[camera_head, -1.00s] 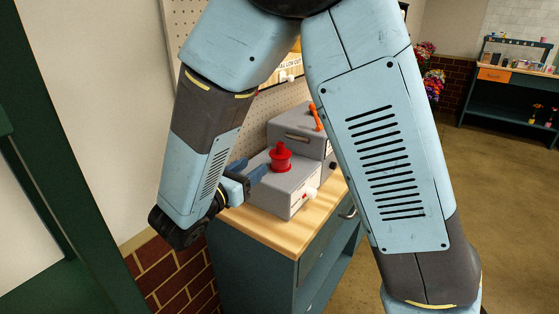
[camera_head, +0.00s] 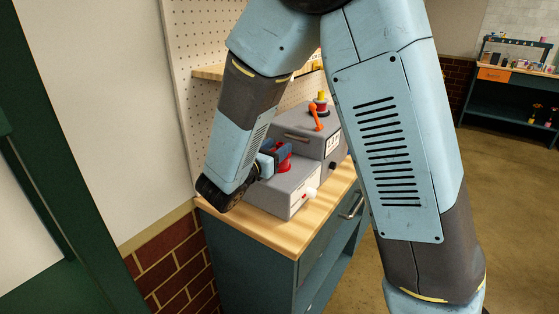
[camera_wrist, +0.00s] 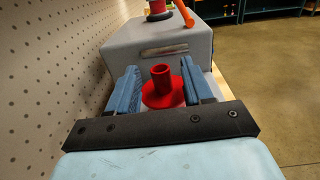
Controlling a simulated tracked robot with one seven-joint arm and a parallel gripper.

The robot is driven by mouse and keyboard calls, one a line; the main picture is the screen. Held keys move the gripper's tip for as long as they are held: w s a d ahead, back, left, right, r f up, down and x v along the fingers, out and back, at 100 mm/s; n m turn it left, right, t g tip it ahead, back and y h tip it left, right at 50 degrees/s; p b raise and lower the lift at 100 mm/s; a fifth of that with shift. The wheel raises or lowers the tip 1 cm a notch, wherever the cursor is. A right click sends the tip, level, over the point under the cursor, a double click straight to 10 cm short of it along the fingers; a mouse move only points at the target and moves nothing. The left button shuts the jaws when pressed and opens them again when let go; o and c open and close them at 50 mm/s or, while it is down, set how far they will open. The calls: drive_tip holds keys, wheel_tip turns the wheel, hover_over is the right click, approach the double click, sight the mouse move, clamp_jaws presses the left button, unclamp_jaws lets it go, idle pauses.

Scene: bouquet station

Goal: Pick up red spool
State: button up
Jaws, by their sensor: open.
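The red spool (camera_wrist: 162,88) stands upright on top of a grey box in the wrist view. It has a wide round base and a narrow post. My gripper (camera_wrist: 158,88) is open, with one blue finger on each side of the spool and a visible gap to the post. In the head view my gripper (camera_head: 278,156) is at the spool (camera_head: 285,166), and its fingers hide much of it. The lower near edge of the spool's base is hidden by the dark gripper bar in the wrist view.
The grey box (camera_head: 285,193) sits on a wooden-topped cabinet (camera_head: 268,231). A taller grey machine (camera_head: 310,143) with an orange lever (camera_head: 315,117) stands right behind it. A perforated wall panel (camera_wrist: 55,80) is close on the left. Open floor (camera_head: 500,185) lies to the right.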

drive_tip(key=shift+x, duration=1.25)
clamp_jaws()
drive_tip(key=shift+r, duration=0.1)
